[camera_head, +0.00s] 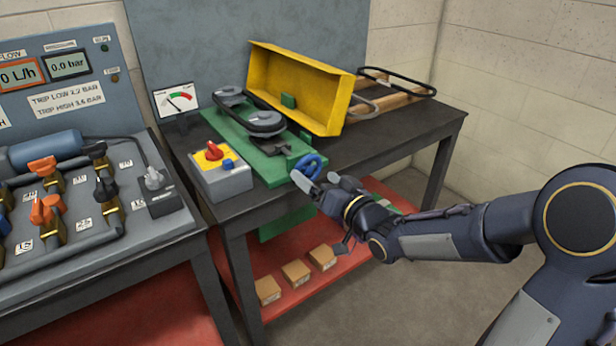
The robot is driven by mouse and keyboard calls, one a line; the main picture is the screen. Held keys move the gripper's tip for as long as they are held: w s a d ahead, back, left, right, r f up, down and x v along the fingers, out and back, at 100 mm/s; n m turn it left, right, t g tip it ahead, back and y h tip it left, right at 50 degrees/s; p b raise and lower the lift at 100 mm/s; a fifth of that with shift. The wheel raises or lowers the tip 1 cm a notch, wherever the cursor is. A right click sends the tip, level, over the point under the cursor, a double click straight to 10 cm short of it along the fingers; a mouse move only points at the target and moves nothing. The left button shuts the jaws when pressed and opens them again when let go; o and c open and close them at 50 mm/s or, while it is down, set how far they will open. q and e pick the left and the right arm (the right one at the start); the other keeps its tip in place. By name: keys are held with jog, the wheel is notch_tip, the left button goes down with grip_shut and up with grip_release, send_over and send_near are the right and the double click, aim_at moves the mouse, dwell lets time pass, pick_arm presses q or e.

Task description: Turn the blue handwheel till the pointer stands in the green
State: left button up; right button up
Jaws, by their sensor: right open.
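The blue handwheel (310,166) is at the front end of a green machine bed (268,160) on the dark bench. My right gripper (315,179) is open, with its fingers close to the wheel's near side. I cannot tell whether they touch it. A small gauge screen (176,99) stands at the back left of the bench, with a white face and coloured arcs including green and red. Its thin pointer leans to the upper left; its exact zone is too small to tell. My left gripper is out of view.
A yellow tilted guard (297,92) stands open behind the green bed. A grey box with a red switch and a blue button (223,181) is left of the wheel. The dark bench's (390,137) right part is partly clear. Cartons (296,272) lie on the red shelf below.

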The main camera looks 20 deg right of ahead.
aim_at(310, 173)
jog(key=shift+x, duration=2.15)
jog(key=c, duration=1)
jog(key=shift+m+b, duration=0.45)
jog(key=shift+m, duration=0.65)
jog(key=shift+o, duration=0.2)
jog(key=m, duration=0.3)
jog(key=shift+f+m, duration=0.1)
jog(key=shift+m, duration=0.4)
